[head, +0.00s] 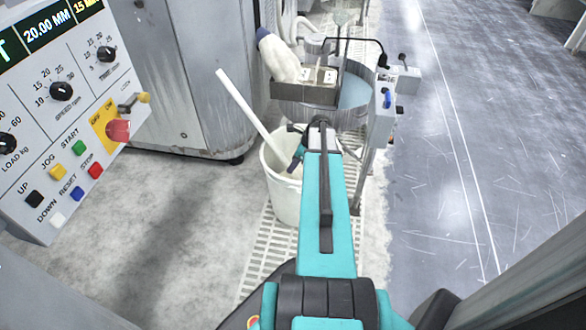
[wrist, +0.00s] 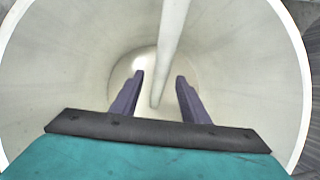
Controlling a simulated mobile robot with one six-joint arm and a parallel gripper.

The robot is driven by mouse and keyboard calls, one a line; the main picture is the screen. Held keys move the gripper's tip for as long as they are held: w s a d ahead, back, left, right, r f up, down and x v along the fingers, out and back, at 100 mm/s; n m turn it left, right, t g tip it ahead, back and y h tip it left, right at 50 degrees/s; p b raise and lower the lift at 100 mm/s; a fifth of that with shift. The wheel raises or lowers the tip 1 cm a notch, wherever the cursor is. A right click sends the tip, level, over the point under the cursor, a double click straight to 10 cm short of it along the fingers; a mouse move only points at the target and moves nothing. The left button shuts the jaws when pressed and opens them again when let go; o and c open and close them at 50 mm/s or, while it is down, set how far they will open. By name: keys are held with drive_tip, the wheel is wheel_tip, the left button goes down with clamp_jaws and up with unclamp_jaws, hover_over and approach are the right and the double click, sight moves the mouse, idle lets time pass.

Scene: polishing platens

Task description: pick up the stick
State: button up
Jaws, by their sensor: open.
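The stick (head: 242,107) is a long white rod that leans in a white bucket (head: 285,203), its upper end sticking out to the upper left. In the wrist view the stick (wrist: 169,50) runs from the top edge down into the bucket (wrist: 60,60), and its lower end lies between the two dark fingers. My gripper (wrist: 159,88) is open, with one finger on each side of the stick's lower part; I cannot tell whether either touches it. In the head view my gripper (head: 296,160) is at the bucket's mouth, partly hidden by my teal arm.
A control panel (head: 70,110) with knobs and buttons stands at the left, before a grey cabinet (head: 185,70). Behind the bucket is a round basin (head: 355,92) with a tray and a white cloth-like bundle (head: 278,58). A slatted grating (head: 262,250) lies under the bucket. The floor at right is clear.

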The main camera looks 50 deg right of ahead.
drive_tip(key=shift+b+x, duration=1.6)
drive_tip(key=shift+x, duration=1)
drive_tip(key=shift+w, duration=0.15)
clamp_jaws()
